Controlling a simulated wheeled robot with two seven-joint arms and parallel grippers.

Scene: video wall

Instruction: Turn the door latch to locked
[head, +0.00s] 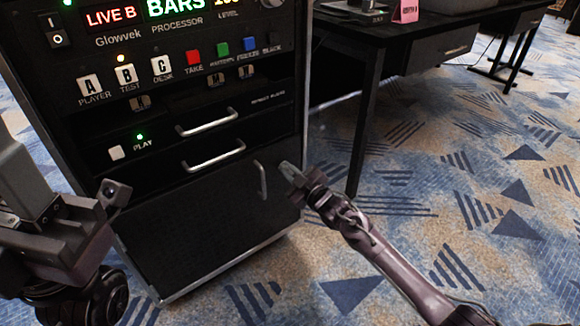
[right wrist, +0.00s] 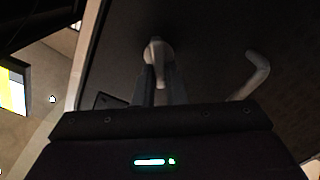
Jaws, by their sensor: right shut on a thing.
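The door (head: 195,232) is the dark lower panel of the black equipment rack, and it appears closed. Its grey pull handle (head: 262,180) stands near the right edge and also shows in the right wrist view (right wrist: 254,75). The pale door latch (right wrist: 157,50) shows in the right wrist view, with its lever between my fingers; in the head view my gripper hides it. My right gripper (head: 290,172) is shut on the latch lever at the door's right edge. My left gripper (head: 115,195) is at the left, apart from the door; its jaw opening is unclear.
Above the door are two drawers with silver handles (head: 214,154) and lit panel buttons (head: 125,77). A black table (head: 390,45) stands right of the rack, its leg (head: 362,140) close behind my right arm. Patterned carpet (head: 470,190) is open at the right.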

